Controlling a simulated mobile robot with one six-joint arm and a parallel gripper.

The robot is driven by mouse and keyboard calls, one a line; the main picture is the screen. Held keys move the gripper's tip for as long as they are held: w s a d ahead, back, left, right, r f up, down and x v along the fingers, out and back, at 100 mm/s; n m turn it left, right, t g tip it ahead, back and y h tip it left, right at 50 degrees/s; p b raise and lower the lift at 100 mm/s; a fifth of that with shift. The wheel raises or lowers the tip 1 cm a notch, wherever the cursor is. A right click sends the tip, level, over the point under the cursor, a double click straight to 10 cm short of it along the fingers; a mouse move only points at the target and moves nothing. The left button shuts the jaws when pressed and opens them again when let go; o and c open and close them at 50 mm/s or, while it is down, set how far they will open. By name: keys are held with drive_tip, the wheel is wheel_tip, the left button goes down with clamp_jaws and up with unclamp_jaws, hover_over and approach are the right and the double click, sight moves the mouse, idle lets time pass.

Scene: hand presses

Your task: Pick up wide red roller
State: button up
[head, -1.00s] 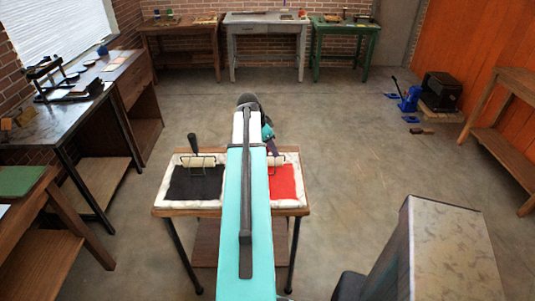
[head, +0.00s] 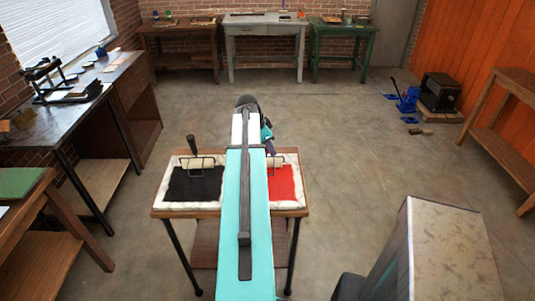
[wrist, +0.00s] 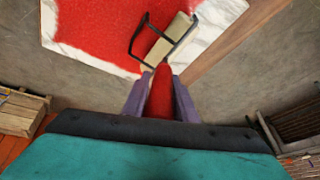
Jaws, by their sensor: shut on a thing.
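The wide red roller shows in the wrist view as a cream roller (wrist: 168,40) in a black wire frame with a red handle (wrist: 160,92). My gripper (wrist: 160,88) is shut on the red handle, one purple-grey finger on each side. The cream roller is over the pale slab with red ink (wrist: 95,25); I cannot tell whether it touches it. In the head view the roller (head: 277,161) shows at the back of the red ink area, just right of my arm. My gripper (head: 269,147) is partly hidden there by my arm.
A second roller with a dark handle (head: 191,144) rests on the slab with black ink (head: 193,187), left of my arm. Both slabs are on a small wooden table (head: 160,212). Benches line the left and back. The floor at right centre (head: 350,160) is clear.

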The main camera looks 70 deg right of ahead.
drive_tip(key=shift+r, duration=0.15)
drive_tip(key=shift+r+b, duration=0.95)
drive_tip(key=shift+r, duration=0.6)
drive_tip(key=s+a+b, duration=0.1)
drive_tip(key=a+b, duration=0.3)
drive_tip(key=a, duration=0.3)
drive_tip(key=s+a+r+b, duration=0.1)
drive_tip(key=a+b, duration=0.2)
drive_tip(key=a, duration=0.5)
drive_tip(key=shift+s+a+r+b, duration=0.25)
drive_tip(key=shift+s+a+b, duration=0.05)
drive_tip(key=shift+s+b, duration=0.1)
drive_tip(key=shift+a, duration=0.1)
